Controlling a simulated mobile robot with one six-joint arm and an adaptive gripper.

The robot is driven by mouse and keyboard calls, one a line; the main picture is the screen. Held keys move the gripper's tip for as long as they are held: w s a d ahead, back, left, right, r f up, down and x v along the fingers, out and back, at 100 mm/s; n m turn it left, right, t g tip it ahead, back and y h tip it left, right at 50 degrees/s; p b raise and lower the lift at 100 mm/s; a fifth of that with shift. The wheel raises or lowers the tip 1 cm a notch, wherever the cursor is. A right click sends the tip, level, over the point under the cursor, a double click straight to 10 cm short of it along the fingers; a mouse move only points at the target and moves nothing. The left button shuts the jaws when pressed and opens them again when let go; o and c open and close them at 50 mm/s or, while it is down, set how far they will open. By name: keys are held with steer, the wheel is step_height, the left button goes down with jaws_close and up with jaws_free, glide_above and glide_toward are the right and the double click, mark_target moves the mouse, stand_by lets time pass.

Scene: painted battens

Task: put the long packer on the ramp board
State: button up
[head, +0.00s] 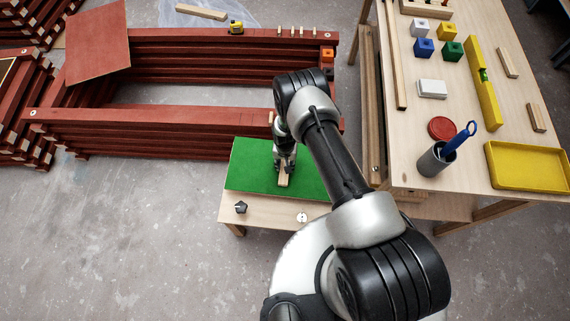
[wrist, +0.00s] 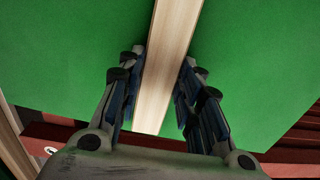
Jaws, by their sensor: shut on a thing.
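The long packer (head: 283,181) is a pale wooden strip over the green mat (head: 248,165) on the low bench. In the wrist view the packer (wrist: 165,65) runs lengthwise between the fingers. My gripper (head: 285,161) is shut on it, with one finger on each side, as the wrist view also shows (wrist: 164,64). I cannot tell whether the packer touches the mat. A reddish-brown flat board (head: 98,45), which looks like the ramp board, lies tilted across the left end of the red batten stack. Its upper face is bare.
The red batten stack (head: 180,118) forms an open frame behind the bench. A tape measure (head: 236,27), several small pegs and an orange block (head: 327,54) sit on its far rail. A worktable (head: 400,150) with blocks and a yellow tray (head: 527,166) stands right.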

steer(key=o, duration=1.1)
steer(key=shift+f, duration=0.1)
steer(key=shift+c, duration=0.2)
